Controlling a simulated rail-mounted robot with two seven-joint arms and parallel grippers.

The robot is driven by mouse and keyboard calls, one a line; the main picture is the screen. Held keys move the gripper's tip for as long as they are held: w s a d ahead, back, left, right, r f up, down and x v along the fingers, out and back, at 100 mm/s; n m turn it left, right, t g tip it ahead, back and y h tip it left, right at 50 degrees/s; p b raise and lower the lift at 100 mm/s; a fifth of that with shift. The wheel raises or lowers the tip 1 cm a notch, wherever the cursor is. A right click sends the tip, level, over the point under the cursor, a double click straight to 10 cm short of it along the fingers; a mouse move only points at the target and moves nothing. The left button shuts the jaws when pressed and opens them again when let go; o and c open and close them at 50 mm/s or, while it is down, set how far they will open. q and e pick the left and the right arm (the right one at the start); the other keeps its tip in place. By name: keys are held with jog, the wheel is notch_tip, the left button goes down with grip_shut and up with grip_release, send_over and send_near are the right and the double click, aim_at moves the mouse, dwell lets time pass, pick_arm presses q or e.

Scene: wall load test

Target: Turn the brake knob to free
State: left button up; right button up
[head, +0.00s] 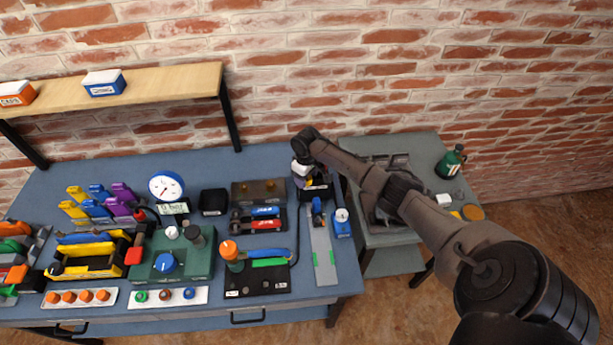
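The workbench holds several knobs, and I cannot read which one is marked as the brake. A blue knob (165,263) sits on top of a green box (200,266). An orange-topped knob (229,250) stands on a black plate (258,283) to its right. My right arm reaches in from the lower right. My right gripper (302,168) is at the back right of the bench, over a small dark device (316,191), well to the right of these knobs. Its fingers are too small and dark to judge. My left gripper is out of view.
A dial gauge (166,186) and coloured tool racks stand at the back left. Blue and red clamps (266,224) lie mid-bench. A wooden shelf (150,85) hangs above on the left. A side table (425,158) with a green bottle (451,161) is right.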

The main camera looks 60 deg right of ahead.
jog(key=shift+o, duration=0.6)
jog(key=shift+r, duration=0.1)
jog(key=shift+r, duration=0.25)
notch_tip(320, 180, up, 13)
jog(key=p, duration=0.1)
dwell(0.4)
